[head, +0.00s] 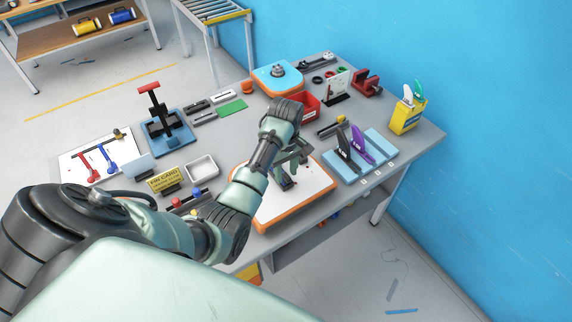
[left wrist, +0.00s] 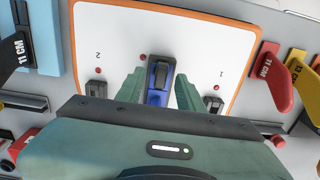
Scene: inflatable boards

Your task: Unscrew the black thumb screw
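A white board (head: 314,201) with an orange rim lies near the table's front edge. In the left wrist view the board (left wrist: 205,40) has red dots and the marks 1 and 2. A blue piece with a black top (left wrist: 158,78) stands upright on it. Small black pieces stand by mark 2 (left wrist: 97,88) and mark 1 (left wrist: 213,103). I cannot tell which black part is the thumb screw. My left gripper (left wrist: 160,74) has its green fingers apart, one on either side of the blue piece, with narrow gaps showing. The left gripper (head: 290,170) is over the board in the head view. My right gripper is not seen.
A light blue rack (head: 378,142) with black and purple tools is right of the board. A red bin (head: 306,108) is behind it. A white tray (head: 202,168) and yellow sign (head: 169,180) are to its left. A yellow container (head: 407,116) stands at the right.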

